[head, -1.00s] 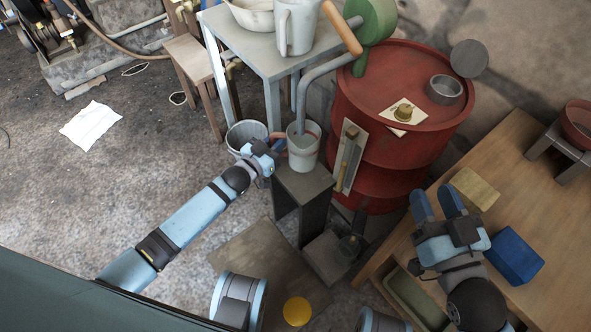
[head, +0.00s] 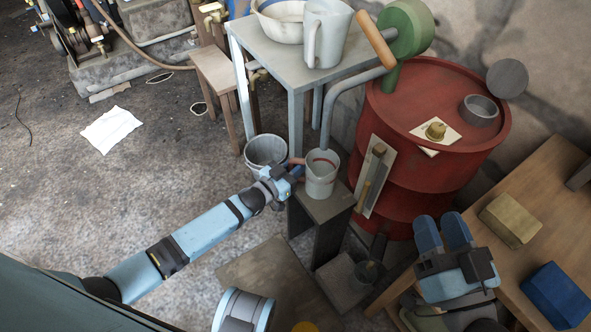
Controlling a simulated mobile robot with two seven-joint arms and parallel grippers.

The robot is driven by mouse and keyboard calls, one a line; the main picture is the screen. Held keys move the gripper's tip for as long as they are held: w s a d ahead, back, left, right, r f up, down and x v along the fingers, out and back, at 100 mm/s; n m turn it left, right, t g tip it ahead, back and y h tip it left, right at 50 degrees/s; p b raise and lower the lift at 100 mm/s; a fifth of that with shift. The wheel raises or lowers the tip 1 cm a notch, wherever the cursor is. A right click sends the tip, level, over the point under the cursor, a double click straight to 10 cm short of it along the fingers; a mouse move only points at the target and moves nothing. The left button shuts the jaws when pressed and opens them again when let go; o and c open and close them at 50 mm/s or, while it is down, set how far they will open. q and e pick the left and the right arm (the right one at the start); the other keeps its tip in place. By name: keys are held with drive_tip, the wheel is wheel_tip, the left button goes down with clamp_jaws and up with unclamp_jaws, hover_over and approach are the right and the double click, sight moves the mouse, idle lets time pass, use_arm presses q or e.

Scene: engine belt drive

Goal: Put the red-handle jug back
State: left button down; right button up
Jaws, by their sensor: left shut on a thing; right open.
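The red-handle jug (head: 322,183) is a pale, round jug with a reddish handle (head: 297,161) on its left side. It appears upright on the dark stool (head: 333,210), with its mouth just below the end of the grey pump spout (head: 329,125). A reddish band shows inside its mouth. My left gripper (head: 295,172) is shut at the handle side of the jug; its fingertips are small and partly hidden. My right gripper (head: 443,231) is open and empty, with two blue fingers apart beside the wooden bench.
A grey bucket (head: 266,150) stands close behind my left gripper. A metal table (head: 285,55) bears a basin (head: 279,20) and a pale jug (head: 328,35). The red drum (head: 400,110) carries the green pump (head: 408,28). The bench (head: 550,200) holds yellow (head: 510,220) and blue (head: 556,295) blocks.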

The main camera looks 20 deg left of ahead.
use_arm(q)
drive_tip(key=shift+f, duration=0.2)
drive_tip(key=c, duration=1.1)
unclamp_jaws()
drive_tip(key=shift+r, duration=0.1)
